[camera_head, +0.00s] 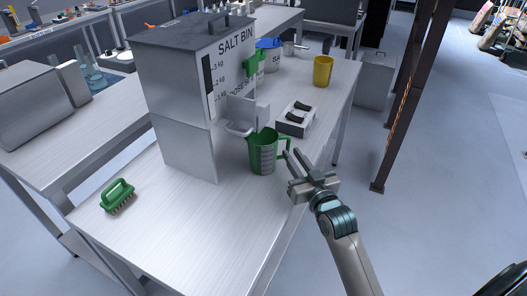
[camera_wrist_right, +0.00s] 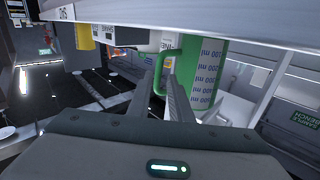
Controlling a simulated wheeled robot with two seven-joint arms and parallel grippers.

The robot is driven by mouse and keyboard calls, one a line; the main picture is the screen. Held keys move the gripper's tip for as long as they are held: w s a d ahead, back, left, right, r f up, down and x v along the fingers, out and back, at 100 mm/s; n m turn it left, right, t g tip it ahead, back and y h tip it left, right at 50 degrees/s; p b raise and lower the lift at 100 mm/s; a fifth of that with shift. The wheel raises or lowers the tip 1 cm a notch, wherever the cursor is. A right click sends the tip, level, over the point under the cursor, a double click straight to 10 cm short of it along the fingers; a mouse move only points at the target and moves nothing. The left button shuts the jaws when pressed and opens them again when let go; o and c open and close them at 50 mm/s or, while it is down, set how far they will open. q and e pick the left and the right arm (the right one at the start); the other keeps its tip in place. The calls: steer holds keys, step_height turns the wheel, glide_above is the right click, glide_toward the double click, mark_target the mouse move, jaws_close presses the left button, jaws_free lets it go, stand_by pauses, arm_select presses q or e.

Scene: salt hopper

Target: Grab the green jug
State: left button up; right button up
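The green jug (camera_head: 263,158) stands upright on the metal table (camera_head: 240,240), beneath the salt bin's spout (camera_head: 242,128). Its handle faces right, towards my right gripper (camera_head: 292,154). That gripper is open and empty, its fingertips close to the handle. In the right wrist view the jug (camera_wrist_right: 210,72), with its scale markings, appears beyond the open fingers (camera_wrist_right: 162,68). Its handle shows around and between the fingertips; whether they touch it I cannot tell. My left gripper is not in view.
The grey salt bin (camera_head: 185,140) stands behind and left of the jug. A tray with dark items (camera_head: 297,119) and a yellow cup (camera_head: 323,71) are behind it. A green brush (camera_head: 117,195) lies at the left. The table front is clear. A dark post (camera_head: 400,110) rises at the right.

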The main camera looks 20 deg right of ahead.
mark_target(289, 148)
steer(key=shift+w, duration=0.1)
steer(key=shift+w+d+p, duration=0.15)
steer(key=shift+w+p, duration=0.1)
steer(key=shift+w, duration=1)
steer(key=shift+w+d+p, duration=0.1)
steer(key=shift+w+p, duration=0.15)
steer(key=shift+w, duration=1)
jaws_close()
